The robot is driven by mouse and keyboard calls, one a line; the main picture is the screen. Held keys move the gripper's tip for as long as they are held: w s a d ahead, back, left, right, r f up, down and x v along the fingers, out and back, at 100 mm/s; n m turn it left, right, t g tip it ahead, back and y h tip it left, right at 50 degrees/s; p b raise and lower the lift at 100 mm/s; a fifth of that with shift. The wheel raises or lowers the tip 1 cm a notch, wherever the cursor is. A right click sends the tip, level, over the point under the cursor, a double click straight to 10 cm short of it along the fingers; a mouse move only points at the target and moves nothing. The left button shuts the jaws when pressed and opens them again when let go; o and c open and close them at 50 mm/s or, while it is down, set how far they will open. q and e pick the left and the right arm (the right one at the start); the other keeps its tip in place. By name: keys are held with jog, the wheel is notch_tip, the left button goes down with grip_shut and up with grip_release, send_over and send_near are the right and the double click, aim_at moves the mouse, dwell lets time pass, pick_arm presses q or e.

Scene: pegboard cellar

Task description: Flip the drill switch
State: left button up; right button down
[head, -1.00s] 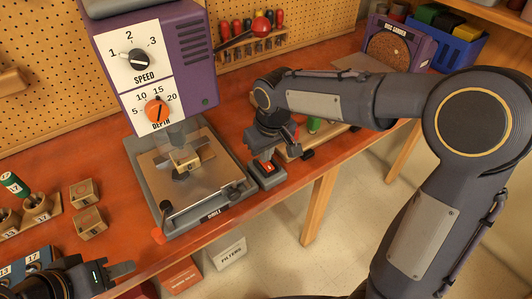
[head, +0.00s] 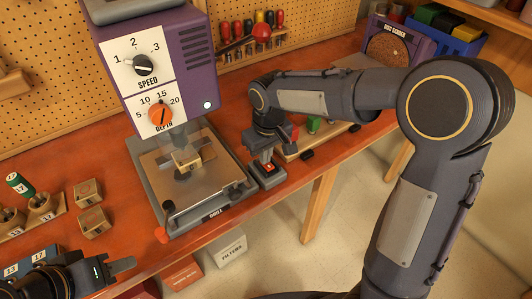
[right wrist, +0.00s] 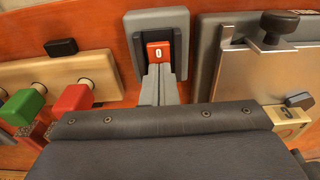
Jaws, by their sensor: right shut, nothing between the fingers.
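The drill switch is a red rocker marked 0 in a grey box (head: 252,181) at the right front of the purple drill press (head: 190,50). In the right wrist view the rocker (right wrist: 159,50) is at top centre. My right gripper (head: 265,157) is shut and empty, pointing down at the switch. Its fingertips (right wrist: 159,72) are at the rocker's lower edge; I cannot tell whether they touch. A small round lamp (head: 207,105) on the drill housing glows white. My left gripper (head: 120,267) is at lower left, away from the switch; its finger gap is unclear.
A wooden rack with red and green pieces (right wrist: 75,97) stands close on the switch's other side. The bench's front edge is just before the switch.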

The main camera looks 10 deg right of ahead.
jog(key=shift+s+d+f, duration=0.15)
jog(key=shift+s, duration=0.3)
jog(key=shift+s+d+f, duration=0.15)
jog(key=shift+s, duration=0.3)
jog(key=shift+r, duration=0.1)
notch_tip(320, 180, up, 8)
jog(key=shift+s, duration=0.2)
notch_tip(320, 180, up, 6)
jog(key=p, duration=0.2)
send_over(270, 168)
jog(key=shift+s+d+r+t, duration=0.15)
jog(key=shift+s+d+t, duration=0.05)
jog(key=shift+d+t, duration=0.1)
